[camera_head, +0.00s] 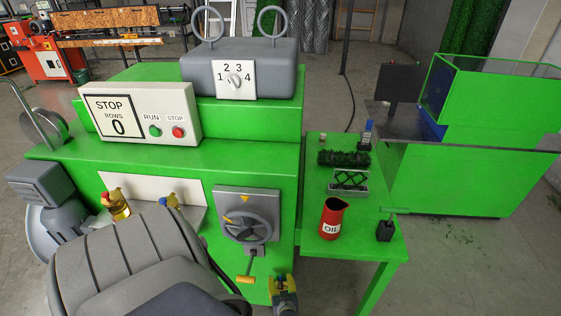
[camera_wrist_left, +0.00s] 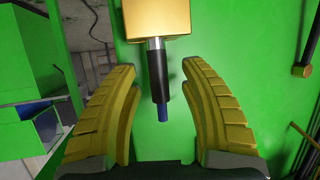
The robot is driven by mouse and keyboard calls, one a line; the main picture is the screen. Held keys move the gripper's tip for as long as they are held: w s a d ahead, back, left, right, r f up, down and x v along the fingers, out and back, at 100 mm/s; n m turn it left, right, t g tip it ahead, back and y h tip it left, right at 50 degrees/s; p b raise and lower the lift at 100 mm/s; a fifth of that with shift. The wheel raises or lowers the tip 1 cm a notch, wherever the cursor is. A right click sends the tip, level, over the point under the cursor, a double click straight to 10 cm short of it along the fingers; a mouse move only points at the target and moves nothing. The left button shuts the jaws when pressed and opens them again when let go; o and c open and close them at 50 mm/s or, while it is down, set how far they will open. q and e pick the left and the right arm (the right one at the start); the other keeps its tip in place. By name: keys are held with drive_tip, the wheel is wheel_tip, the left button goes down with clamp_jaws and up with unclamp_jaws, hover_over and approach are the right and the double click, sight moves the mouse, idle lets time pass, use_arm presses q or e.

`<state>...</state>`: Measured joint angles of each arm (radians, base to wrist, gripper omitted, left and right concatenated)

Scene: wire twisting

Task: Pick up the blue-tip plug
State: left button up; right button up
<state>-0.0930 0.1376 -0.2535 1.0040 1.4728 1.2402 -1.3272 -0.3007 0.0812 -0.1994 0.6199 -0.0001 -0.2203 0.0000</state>
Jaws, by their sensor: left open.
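The blue-tip plug shows in the left wrist view (camera_wrist_left: 162,85), with a dark sleeve, a metal neck and a blue end. Its metal neck meets a yellow block (camera_wrist_left: 156,18) at the top of that view. My left gripper (camera_wrist_left: 163,125) is open, with its two yellow fingers on either side of the plug and a gap on each side. In the head view my left gripper (camera_head: 284,284) is small, low at the machine's front, and the plug is hard to make out there. My right gripper is not seen.
A handwheel (camera_head: 248,224) with a yellow-handled crank is close beside the gripper. Two brass-coloured fittings (camera_head: 117,207) stand by a white panel. A red oil can (camera_head: 332,218) stands on the green side table (camera_head: 349,246). Green surface lies behind the plug.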

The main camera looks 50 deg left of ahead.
use_arm(q)
clamp_jaws()
idle(0.4)
drive_tip(key=shift+r, duration=0.15)
idle(0.4)
